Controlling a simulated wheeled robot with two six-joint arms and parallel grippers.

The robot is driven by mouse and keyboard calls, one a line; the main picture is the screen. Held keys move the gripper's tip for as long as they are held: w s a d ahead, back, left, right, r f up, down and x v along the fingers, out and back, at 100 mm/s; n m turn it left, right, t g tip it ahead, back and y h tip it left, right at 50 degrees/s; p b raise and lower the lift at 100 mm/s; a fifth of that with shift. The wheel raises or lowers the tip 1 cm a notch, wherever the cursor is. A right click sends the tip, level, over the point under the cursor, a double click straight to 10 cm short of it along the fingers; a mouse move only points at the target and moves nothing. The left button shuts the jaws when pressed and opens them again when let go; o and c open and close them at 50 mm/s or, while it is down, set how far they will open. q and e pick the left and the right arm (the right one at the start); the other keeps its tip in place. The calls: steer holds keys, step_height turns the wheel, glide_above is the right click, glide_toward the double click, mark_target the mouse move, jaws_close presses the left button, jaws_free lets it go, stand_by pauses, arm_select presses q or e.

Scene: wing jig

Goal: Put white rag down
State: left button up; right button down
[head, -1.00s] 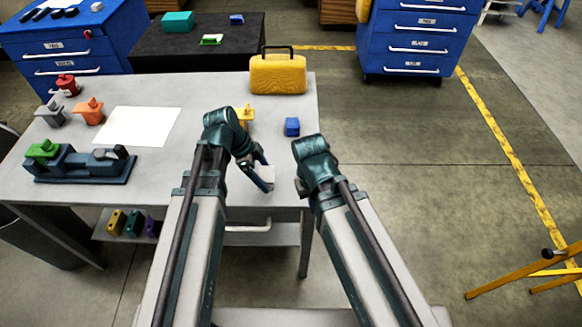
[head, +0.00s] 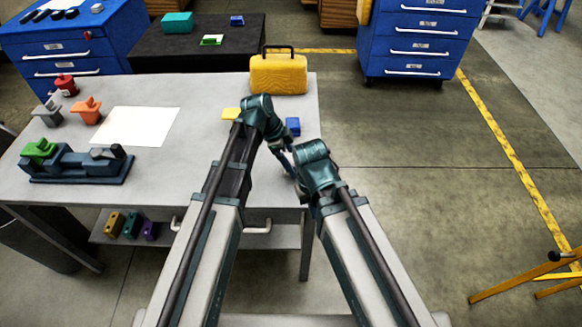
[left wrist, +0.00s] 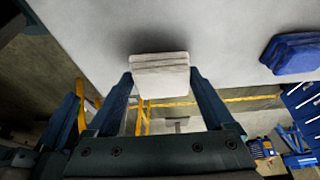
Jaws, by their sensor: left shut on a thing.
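The white rag (left wrist: 160,77) is a small folded pad between the two fingers of my left gripper (left wrist: 160,84) in the left wrist view. The gripper is shut on it. The grey table top (left wrist: 225,30) is seen close beyond the rag, with a dark shadow beside it; whether they touch I cannot tell.
A folded blue item (head: 292,126) lies near the table's right edge, and a yellow part (head: 231,114) lies left of it. A yellow case (head: 278,75) stands behind. A white sheet (head: 138,126) and a dark blue jig (head: 80,165) are at left. My right wrist is close to my left gripper.

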arm_select(q)
step_height(320, 180, down, 2)
steer(key=shift+f+b, duration=0.15)
steer(key=shift+b, duration=0.4)
arm_select(e)
steer(key=shift+f, duration=0.95)
arm_select(q)
steer(key=o, duration=0.9)
arm_select(e)
steer(key=shift+f, duration=0.15)
